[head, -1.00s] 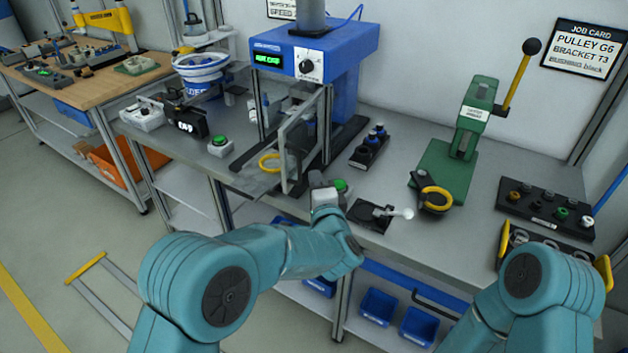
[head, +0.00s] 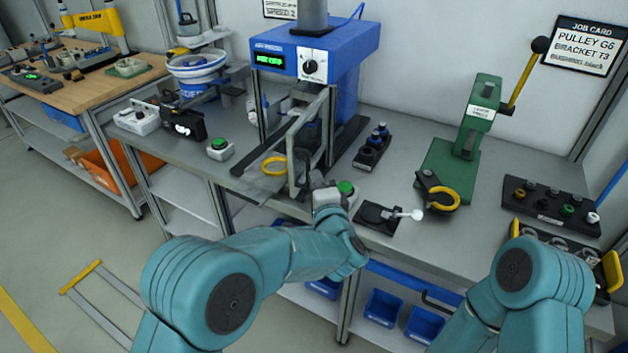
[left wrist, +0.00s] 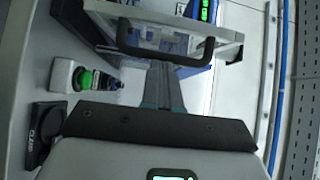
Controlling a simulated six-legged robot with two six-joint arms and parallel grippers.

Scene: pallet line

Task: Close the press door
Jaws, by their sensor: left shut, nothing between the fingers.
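The press (head: 315,55) has a blue head with a green display and stands at the back of the bench. Its door (head: 298,150), a grey-framed clear panel, stands open at the press's front, angled outward. In the left wrist view the door frame (left wrist: 118,10) and its black handle (left wrist: 165,52) lie ahead of the fingers. My left gripper (head: 325,188) is low by the door's near edge; the wrist hides its fingertips in the head view. In the left wrist view the left gripper (left wrist: 160,88) is shut and empty, pointing at the handle. Contact cannot be told. My right gripper is out of view.
A green button box (head: 345,190) sits just right of my left gripper, with a black fixture (head: 380,215) beyond. A green lever press (head: 455,160) stands to the right. Another green button box (head: 219,148) is left of the press. A yellow ring (head: 275,166) shows by the door.

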